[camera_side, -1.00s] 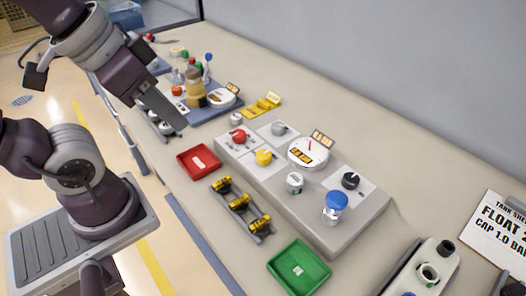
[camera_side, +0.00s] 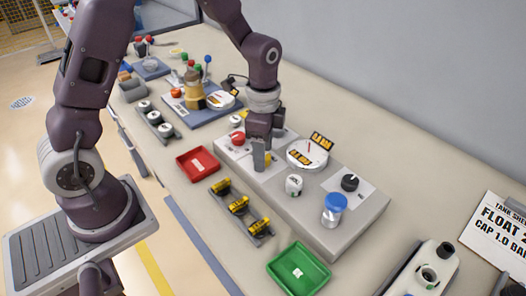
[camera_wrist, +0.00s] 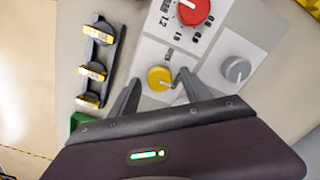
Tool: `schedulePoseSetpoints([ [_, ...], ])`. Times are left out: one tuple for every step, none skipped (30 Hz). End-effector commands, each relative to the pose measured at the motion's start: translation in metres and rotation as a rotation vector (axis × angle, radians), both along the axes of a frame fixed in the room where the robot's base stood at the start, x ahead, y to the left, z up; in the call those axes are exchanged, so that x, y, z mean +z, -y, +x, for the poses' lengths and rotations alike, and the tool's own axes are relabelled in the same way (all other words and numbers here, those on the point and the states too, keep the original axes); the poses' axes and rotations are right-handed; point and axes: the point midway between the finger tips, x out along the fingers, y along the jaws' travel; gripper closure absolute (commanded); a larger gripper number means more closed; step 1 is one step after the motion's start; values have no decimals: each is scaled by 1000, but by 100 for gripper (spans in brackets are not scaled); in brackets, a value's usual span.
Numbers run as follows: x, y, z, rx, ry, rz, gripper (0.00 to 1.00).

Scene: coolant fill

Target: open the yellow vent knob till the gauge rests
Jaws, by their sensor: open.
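The yellow vent knob (camera_wrist: 160,78) sits on a white plate on the grey panel. In the wrist view it lies just beyond and between the two fingertips of my gripper (camera_wrist: 157,82). My gripper is open, with a finger to either side, and I cannot tell whether either touches the knob. In the side view my gripper (camera_side: 262,158) points down over the knob (camera_side: 268,158), which it mostly hides. The round white gauge (camera_side: 308,153) is right of my gripper; its red needle points roughly up.
A red knob (camera_wrist: 187,8) and a grey knob (camera_wrist: 236,69) sit close to the yellow one. A black knob (camera_side: 350,182) and blue-capped jar (camera_side: 335,208) are farther right. Red tray (camera_side: 198,163), green tray (camera_side: 299,270) and a rack of yellow fuses (camera_side: 240,205) lie in front.

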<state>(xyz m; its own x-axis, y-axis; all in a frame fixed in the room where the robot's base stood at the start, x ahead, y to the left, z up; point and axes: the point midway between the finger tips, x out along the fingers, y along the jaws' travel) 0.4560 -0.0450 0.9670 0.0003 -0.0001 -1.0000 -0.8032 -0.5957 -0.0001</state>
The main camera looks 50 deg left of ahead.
Motion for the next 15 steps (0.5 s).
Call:
schedulePoseSetpoints([
  [-3, 0, -1, 0, -2, 0, 44],
  [-5, 0, -1, 0, -1, 0, 44],
  [-5, 0, -1, 0, -1, 0, 44],
  [-5, 0, -1, 0, 0, 0, 44],
  [-5, 0, 0, 0, 0, 0, 44],
  [-5, 0, 0, 0, 0, 0, 44],
  [-5, 0, 0, 0, 0, 0, 44],
  [-5, 0, 0, 0, 0, 0, 44],
  [-5, 0, 0, 0, 0, 0, 48],
  [-5, 0, -1, 0, 0, 0, 54],
  [-5, 0, -1, 0, 0, 0, 60],
  [-5, 0, -1, 0, 0, 0, 68],
  [-5, 0, -1, 0, 0, 0, 74],
  [-5, 0, -1, 0, 0, 0, 80],
  [-5, 0, -1, 0, 0, 0, 88],
])
